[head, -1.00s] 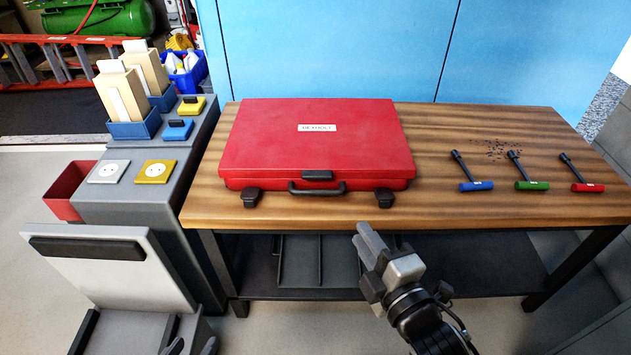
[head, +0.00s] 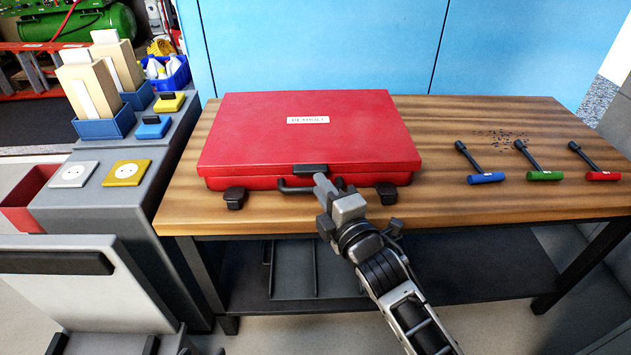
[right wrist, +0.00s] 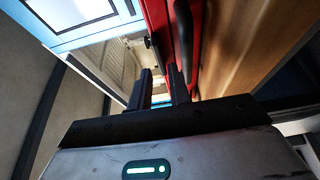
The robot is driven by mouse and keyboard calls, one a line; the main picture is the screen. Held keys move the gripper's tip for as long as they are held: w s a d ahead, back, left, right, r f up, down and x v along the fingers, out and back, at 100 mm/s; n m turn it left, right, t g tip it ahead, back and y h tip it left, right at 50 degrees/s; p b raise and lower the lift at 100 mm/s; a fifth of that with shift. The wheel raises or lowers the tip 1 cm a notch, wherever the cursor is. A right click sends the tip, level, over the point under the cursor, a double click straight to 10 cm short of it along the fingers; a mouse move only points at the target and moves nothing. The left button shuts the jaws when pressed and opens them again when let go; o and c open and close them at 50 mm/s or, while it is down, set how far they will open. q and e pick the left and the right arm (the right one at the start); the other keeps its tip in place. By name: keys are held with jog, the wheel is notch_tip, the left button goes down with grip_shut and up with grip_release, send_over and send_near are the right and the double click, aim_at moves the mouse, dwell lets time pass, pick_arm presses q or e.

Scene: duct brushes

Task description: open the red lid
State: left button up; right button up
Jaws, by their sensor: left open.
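The red lid (head: 300,130) is the flat top of a red case lying shut on the wooden table, with a white label on it. A dark latch (head: 311,169) and a dark carry handle (head: 294,188) are on its front. My right gripper (head: 328,184) is at the case's front, overlapping the handle's right end; contact is unclear. In the right wrist view, its two fingers (right wrist: 162,90) stand apart with nothing visible between them, near the red case side (right wrist: 185,30). My left gripper (head: 203,350) barely shows at the bottom edge, open.
Blue (head: 486,177), green (head: 544,175) and red (head: 602,175) handled tools lie on the right of the wooden table (head: 470,215). A grey side unit (head: 95,210) with sockets and boxes stands at left.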

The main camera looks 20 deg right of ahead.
aim_at(311, 174)
jog(key=shift+w+a, duration=0.15)
jog(key=shift+w, duration=0.75)
jog(key=shift+w+a, duration=0.1)
jog(key=shift+w, duration=0.8)
pick_arm(q)
jog(key=shift+w+d+r, duration=0.15)
jog(key=shift+r, duration=0.2)
